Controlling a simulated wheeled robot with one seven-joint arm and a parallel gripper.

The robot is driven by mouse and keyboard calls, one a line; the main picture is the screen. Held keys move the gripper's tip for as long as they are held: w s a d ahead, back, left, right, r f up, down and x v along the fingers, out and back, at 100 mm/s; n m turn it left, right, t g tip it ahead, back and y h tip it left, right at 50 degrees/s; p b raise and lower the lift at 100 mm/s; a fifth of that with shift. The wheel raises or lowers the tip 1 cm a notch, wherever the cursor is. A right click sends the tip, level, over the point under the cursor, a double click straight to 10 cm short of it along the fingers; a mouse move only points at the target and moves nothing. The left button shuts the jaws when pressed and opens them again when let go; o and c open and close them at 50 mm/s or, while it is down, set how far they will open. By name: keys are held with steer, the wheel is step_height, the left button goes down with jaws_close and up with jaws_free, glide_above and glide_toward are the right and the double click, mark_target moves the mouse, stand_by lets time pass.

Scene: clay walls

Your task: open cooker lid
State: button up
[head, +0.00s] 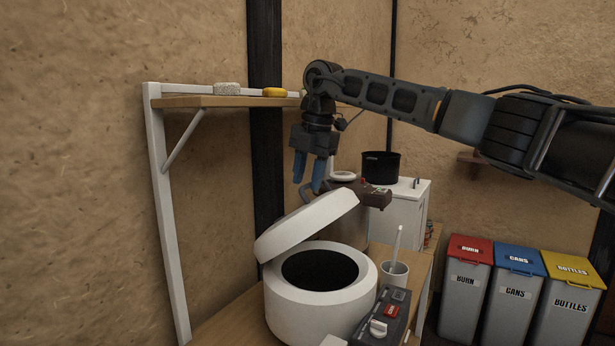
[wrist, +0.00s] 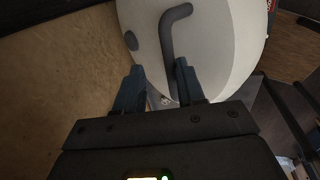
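The white cooker (head: 318,315) stands on a wooden counter, with its dark round opening showing. Its white lid (head: 305,227) is raised and tilted up at the back left. In the wrist view the lid (wrist: 215,50) fills the upper middle, with a dark bent handle (wrist: 172,40) on it. My gripper (head: 310,175) is above the raised lid in the head view, pointing down. Its blue fingers are apart. In the wrist view the gripper (wrist: 158,68) has the handle between or just beyond its fingertips; I cannot tell whether they touch it.
A dark control box (head: 380,318) with a white knob and a cup (head: 394,273) holding a white stick stand right of the cooker. A second cooker (head: 354,212) is behind. A wall shelf (head: 215,101) is at left. Several bins (head: 512,298) stand at right.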

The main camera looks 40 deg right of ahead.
steer(key=shift+r, duration=0.15)
step_height(320, 180, up, 7)
steer(key=s+b, duration=0.1)
steer(key=shift+s+d+r, duration=0.2)
steer(key=shift+d, duration=0.05)
stand_by(0.5)
